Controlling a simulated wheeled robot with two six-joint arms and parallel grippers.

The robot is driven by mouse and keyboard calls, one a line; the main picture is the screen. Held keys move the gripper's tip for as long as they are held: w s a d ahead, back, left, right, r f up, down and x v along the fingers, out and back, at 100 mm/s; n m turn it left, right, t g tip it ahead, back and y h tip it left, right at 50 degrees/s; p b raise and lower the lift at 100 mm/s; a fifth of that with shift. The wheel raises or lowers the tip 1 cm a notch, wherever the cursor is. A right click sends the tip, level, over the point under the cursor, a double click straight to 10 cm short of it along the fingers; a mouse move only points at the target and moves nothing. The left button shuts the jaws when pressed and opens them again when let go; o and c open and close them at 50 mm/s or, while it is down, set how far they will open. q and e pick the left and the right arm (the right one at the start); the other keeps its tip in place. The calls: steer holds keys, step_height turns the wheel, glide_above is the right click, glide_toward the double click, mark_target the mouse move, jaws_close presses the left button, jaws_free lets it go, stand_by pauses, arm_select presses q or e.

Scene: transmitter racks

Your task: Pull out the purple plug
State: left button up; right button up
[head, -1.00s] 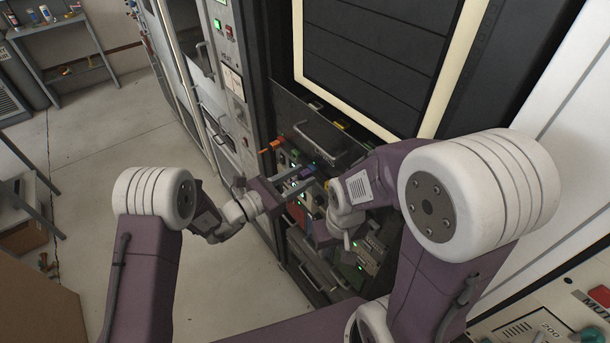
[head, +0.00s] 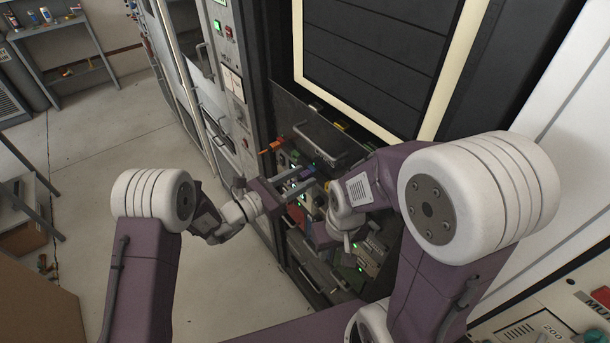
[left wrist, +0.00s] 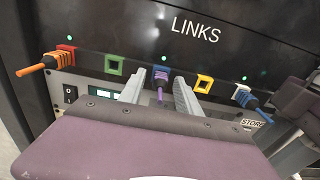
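The purple plug (left wrist: 160,82) sits in the middle socket of the LINKS panel in the left wrist view, with its purple cable hanging toward me. My left gripper (left wrist: 159,100) is open, one finger on each side of the plug and cable. Gaps show between both fingers and the plug. In the head view my left gripper (head: 302,182) is at the rack front, where the plug is too small to make out. My right gripper (head: 335,238) is lower, near the rack front. Its fingers are not clear enough to judge.
Along the LINKS panel (left wrist: 235,48) are an orange plug (left wrist: 40,66) at left, an empty green socket (left wrist: 114,65), an empty yellow socket (left wrist: 204,83) and a blue plug (left wrist: 245,98) at right. A drawer handle (head: 318,143) juts out above my left gripper.

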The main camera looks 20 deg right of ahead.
stand_by(0.6)
arm_select(q)
jaws_close()
steer(key=shift+a, duration=0.1)
stand_by(1.3)
steer(key=shift+v, duration=2.9)
